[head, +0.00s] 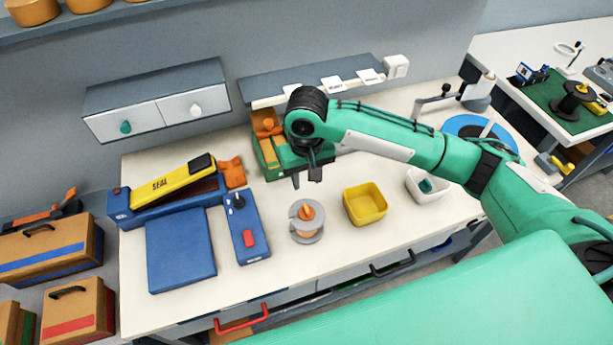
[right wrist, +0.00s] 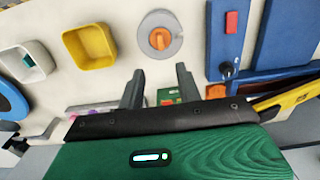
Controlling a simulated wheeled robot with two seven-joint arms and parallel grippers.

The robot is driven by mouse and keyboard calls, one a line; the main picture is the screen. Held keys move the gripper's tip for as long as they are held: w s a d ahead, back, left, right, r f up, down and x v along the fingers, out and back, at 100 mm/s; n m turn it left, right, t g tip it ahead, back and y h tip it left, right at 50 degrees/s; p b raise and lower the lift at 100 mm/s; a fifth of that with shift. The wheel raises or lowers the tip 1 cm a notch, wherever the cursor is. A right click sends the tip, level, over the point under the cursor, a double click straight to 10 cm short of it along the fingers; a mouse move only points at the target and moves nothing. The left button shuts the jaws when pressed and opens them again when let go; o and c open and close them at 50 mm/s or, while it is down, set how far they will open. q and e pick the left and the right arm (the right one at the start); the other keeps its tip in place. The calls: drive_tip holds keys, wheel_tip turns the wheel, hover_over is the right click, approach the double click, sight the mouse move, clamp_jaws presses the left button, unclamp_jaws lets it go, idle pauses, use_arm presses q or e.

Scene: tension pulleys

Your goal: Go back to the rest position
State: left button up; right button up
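My right gripper (head: 307,180) hangs over the back middle of the white workbench (head: 350,262), with its arm coming in from the right. In the right wrist view its two fingers (right wrist: 160,84) are spread apart with nothing between them. In the head view it is above and behind a grey pulley with an orange knob (head: 306,222), in front of a green box (head: 270,170). The pulley also shows in the right wrist view (right wrist: 160,40), beyond the fingertips and apart from them. My left gripper is not in view.
A yellow bin (head: 365,205) and a white bowl (head: 428,188) stand right of the pulley. A blue control box (head: 248,238), a blue pad (head: 180,252) and a yellow-armed sealer (head: 172,183) are to the left. A grey shelf (head: 305,82) overhangs the back.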

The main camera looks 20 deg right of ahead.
drive_tip(key=shift+r, duration=0.55)
drive_tip(key=s+a+f+n+t+y, duration=0.2)
drive_tip(key=s+a+f+n+y, duration=0.15)
drive_tip(key=s+a+f, duration=0.45)
drive_tip(key=s+d+f+m+t+h, duration=0.2)
drive_tip(key=s+d+f+h, duration=0.15)
drive_tip(key=s+d, duration=1.25)
wheel_tip(320, 180, down, 35)
drive_tip(key=g+b, duration=0.2)
drive_tip(key=s+d+f+b, duration=0.1)
drive_tip(key=s+d+f, duration=0.1)
drive_tip(key=s+f, duration=0.7)
drive_tip(key=s+d+f+g+b, duration=0.1)
drive_tip(key=s+f, duration=0.8)
drive_tip(key=f, duration=0.2)
drive_tip(key=shift+s+d+f, duration=0.2)
drive_tip(key=shift+d+f, duration=0.05)
drive_tip(key=shift+d, duration=0.15)
